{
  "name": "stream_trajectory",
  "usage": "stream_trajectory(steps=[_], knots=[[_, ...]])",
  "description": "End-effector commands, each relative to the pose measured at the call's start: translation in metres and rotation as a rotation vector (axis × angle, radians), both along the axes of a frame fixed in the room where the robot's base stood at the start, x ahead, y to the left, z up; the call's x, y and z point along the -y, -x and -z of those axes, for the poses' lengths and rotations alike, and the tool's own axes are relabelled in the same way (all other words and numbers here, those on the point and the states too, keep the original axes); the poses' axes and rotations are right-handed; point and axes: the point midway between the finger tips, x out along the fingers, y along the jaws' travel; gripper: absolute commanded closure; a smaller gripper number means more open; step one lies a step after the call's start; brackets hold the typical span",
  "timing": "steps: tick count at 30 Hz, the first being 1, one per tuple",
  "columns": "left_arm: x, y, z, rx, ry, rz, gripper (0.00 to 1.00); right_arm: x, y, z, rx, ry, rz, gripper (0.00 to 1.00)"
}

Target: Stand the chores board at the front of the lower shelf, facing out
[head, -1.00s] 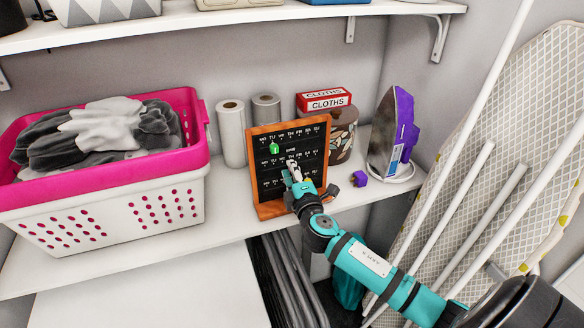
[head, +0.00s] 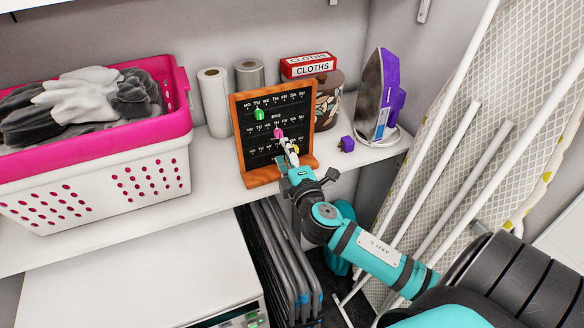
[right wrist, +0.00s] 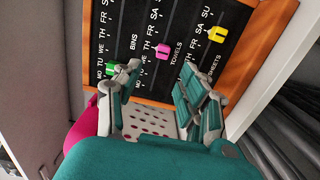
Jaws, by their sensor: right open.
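The chores board (head: 247,140) is a black weekly panel in an orange-brown wooden frame with a foot. It stands upright on the lower shelf (head: 215,210), close to the front edge, its lettered face outward. It carries green, pink and yellow markers. It fills the top of the right wrist view (right wrist: 135,65). My right gripper (head: 287,158) is in front of the board's lower right part, hiding some of it. In the right wrist view its fingers (right wrist: 160,95) are spread with nothing between them; I cannot tell whether a fingertip touches the board. My left gripper is not in view.
A pink and white laundry basket (head: 95,190) stands left of the board. Behind are paper rolls (head: 214,105) and a patterned pot (head: 328,105) under a CLOTHS box (head: 308,66). An iron (head: 372,95) and purple block (head: 346,144) are right. An ironing board (head: 500,110) leans farther right.

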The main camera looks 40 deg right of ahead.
Motion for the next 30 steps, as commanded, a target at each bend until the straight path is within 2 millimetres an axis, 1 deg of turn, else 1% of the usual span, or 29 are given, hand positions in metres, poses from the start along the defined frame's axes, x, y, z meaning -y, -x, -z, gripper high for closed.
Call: stream_trajectory(steps=[1, 3, 6, 9, 14, 30], knots=[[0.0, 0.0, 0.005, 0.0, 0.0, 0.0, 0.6, -0.004, 0.011, 0.004, -0.002, -0.002, -0.001, 0.59], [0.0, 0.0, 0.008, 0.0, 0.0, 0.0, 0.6, -0.007, 0.023, 0.003, -0.001, 0.0, -0.001, 0.59], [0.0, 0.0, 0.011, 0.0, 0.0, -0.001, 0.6, -0.011, 0.036, 0.003, -0.001, 0.0, 0.0, 0.59], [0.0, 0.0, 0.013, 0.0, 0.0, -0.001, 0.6, -0.014, 0.044, 0.002, -0.001, -0.001, 0.001, 0.59], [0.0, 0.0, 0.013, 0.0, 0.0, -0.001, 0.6, -0.015, 0.048, 0.0, 0.001, 0.0, 0.001, 0.59], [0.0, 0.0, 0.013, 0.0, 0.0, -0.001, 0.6, -0.015, 0.047, 0.0, 0.0, 0.0, 0.0, 0.59]])
